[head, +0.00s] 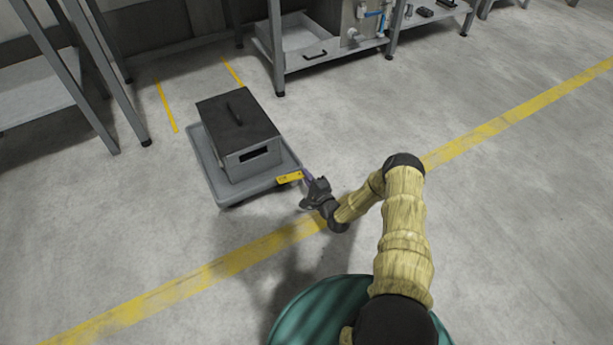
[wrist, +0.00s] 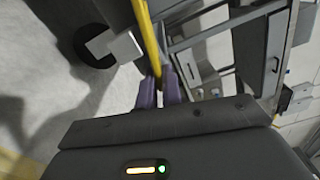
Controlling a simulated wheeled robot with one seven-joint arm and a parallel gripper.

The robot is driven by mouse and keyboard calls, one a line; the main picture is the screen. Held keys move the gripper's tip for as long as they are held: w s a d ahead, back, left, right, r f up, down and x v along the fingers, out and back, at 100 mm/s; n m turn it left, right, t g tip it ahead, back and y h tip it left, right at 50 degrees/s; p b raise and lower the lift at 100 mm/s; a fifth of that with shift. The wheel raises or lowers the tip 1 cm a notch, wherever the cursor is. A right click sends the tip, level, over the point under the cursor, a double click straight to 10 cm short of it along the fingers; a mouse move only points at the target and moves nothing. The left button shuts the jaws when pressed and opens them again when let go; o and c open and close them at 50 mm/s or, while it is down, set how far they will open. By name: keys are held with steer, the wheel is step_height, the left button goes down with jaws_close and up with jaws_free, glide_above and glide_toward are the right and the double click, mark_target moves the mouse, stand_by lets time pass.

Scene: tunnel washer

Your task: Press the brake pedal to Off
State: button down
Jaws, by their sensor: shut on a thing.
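The yellow brake pedal (head: 289,178) sticks out at the near right corner of a low grey cart (head: 214,181). It bears small dark marks, too small to read. My gripper (head: 307,177) is at the pedal's right end, low over the floor. In the wrist view the pedal shows as a narrow yellow strip (wrist: 146,35) running down between my two purple fingertips (wrist: 159,84), which are shut on it. The pedal's mount on the cart is hidden, and I cannot tell its setting.
A grey box (head: 252,164) with a dark lid and handle stands on the cart. In the wrist view a black wheel (wrist: 88,50) and a pale plate (wrist: 124,46) lie left of the strip. Metal benches (head: 325,62) stand behind. The floor at right is clear.

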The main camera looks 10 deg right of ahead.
step_height(320, 180, up, 2)
steer(key=n+p, duration=0.3)
steer(key=n, duration=0.1)
steer(key=shift+r+n+p, duration=0.25)
steer(key=shift+n+p, duration=0.5)
steer(key=shift+n, duration=0.25)
steer(key=c, duration=1.6)
jaws_free()
steer(key=shift+o, duration=0.2)
steer(key=shift+a, duration=0.1)
